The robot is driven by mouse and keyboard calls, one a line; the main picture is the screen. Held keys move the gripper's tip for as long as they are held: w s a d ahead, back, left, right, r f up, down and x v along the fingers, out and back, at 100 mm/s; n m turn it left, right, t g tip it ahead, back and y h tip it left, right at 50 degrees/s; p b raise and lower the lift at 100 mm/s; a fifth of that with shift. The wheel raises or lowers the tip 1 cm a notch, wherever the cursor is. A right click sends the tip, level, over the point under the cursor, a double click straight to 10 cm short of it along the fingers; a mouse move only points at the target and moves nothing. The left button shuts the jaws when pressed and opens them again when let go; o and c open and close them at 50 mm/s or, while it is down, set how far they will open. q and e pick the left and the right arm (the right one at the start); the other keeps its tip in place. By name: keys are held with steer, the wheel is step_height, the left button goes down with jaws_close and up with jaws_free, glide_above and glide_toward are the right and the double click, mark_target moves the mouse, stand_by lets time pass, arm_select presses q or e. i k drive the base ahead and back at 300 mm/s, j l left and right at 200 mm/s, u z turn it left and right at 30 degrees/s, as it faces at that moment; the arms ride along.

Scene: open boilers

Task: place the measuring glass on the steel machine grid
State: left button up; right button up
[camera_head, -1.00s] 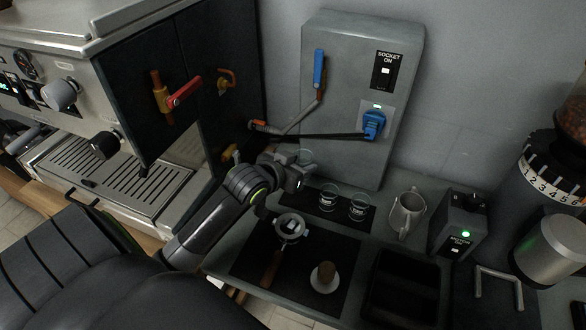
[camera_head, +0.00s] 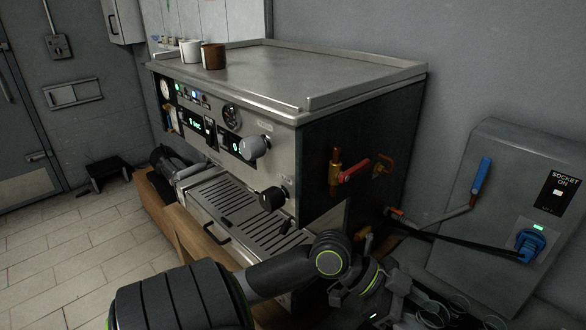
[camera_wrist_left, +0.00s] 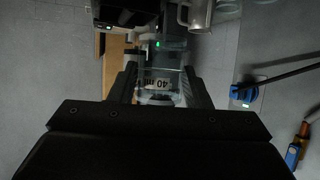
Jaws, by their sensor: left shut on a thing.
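The measuring glass (camera_wrist_left: 160,88) is clear with a "40 ml" label. In the left wrist view it sits between the two fingers of my left gripper (camera_wrist_left: 162,92), which is shut on it. The steel machine grid (camera_head: 240,212) is the slotted tray at the front of the espresso machine, left of the gripper and beyond my left forearm. My right gripper is not in view.
The espresso machine (camera_head: 290,75) has knobs above the grid and a red-handled valve (camera_head: 350,172) on its side. A socket box (camera_head: 510,200) with a blue plug (camera_head: 529,243) and dark cable stands right. Other glasses (camera_head: 432,311) stand low right, near my gripper.

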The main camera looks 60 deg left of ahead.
mark_target(229, 198)
steer(key=k+j+u, duration=0.15)
steer(key=u, duration=0.25)
steer(key=k+j+u, duration=0.1)
steer(key=u, duration=0.3)
